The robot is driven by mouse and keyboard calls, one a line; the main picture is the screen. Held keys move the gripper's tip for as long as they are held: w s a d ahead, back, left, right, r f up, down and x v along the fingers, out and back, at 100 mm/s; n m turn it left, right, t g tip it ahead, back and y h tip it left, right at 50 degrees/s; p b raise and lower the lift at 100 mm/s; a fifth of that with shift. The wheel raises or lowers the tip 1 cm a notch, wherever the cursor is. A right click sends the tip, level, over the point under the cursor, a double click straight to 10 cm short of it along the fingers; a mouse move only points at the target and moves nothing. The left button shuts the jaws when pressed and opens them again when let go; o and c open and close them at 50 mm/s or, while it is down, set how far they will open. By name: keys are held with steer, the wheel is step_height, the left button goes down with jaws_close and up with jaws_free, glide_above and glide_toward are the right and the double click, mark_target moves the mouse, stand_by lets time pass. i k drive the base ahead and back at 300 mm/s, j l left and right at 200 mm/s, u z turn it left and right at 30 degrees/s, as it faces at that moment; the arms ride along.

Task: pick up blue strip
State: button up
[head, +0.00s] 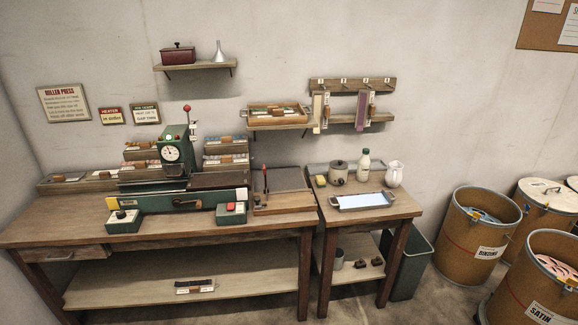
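I cannot single out the blue strip with certainty in the head view. Small wooden racks left and right of the green roller press (174,152) hold thin coloured strips too small to tell apart. Some in the right-hand rack (226,160) look bluish. A dark strip-like piece (195,284) with a pale label lies on the bench's lower shelf; its colour is unclear. Two long strips, one pale (317,110) and one purple (362,110), hang from the wall hook rail (352,84). My gripper is not in view.
The workbench (275,222) carries green control boxes and a cutting board with a red-handled lever (265,178). The side table holds a shallow tray (364,201), pot, bottle and jug (394,174). A green bin (411,262) and drums (480,235) stand at right.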

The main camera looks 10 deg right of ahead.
mark_target(223, 140)
steer(key=i+j+u, duration=0.15)
steer(key=i+u, duration=0.7)
steer(key=i, duration=0.15)
steer(key=i+l+u, duration=0.15)
steer(key=i+u, duration=0.25)
steer(key=i+l+u, duration=0.4)
steer(key=i, duration=0.15)
steer(key=i+l+u, duration=0.45)
